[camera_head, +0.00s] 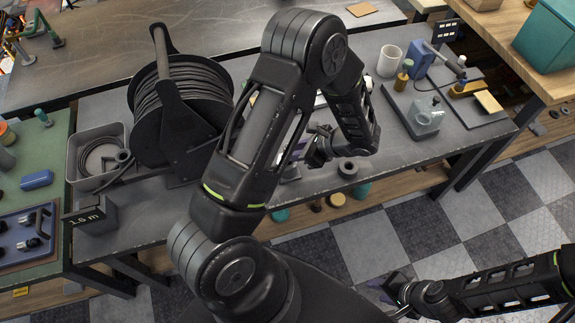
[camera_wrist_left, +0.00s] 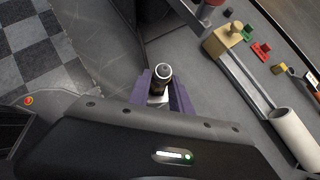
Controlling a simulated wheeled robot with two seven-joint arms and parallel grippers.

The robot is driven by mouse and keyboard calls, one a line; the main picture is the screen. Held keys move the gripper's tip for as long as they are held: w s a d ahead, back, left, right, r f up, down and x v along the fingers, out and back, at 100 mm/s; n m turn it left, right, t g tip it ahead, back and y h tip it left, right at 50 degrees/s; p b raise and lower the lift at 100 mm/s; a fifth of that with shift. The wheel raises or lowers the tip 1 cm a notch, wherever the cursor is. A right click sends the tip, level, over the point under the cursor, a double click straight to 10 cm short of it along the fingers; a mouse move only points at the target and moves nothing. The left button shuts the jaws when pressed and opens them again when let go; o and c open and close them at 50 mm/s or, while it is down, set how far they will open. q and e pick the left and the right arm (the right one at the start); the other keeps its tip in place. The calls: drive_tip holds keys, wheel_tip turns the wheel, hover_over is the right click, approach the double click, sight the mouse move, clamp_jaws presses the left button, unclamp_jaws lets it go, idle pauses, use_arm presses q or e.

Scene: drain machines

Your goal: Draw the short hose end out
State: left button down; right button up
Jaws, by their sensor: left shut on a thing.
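My left gripper (camera_wrist_left: 161,92) shows in the left wrist view with its purple fingers closed on a short dark cylindrical piece with a round light end (camera_wrist_left: 163,72), which looks like a hose end. The fingers stand on either side of it. In the head view this gripper (camera_head: 292,152) is mostly hidden behind my own left arm. My right gripper (camera_head: 380,287) is low at the right, over the floor and away from the bench; its finger gap is not clear. A black hose reel (camera_head: 180,120) stands on the bench.
A grey bin (camera_head: 98,135) with a thin coiled hose is left of the reel, behind a block marked "1.6 m" (camera_head: 92,215). A black ring-shaped piece (camera_head: 348,168) lies near the bench's front edge.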

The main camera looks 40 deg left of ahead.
use_arm(q)
wheel_tip(320, 180, up, 7)
drive_tip(key=p, duration=0.4)
idle(0.9)
drive_tip(key=shift+w+f, duration=0.1)
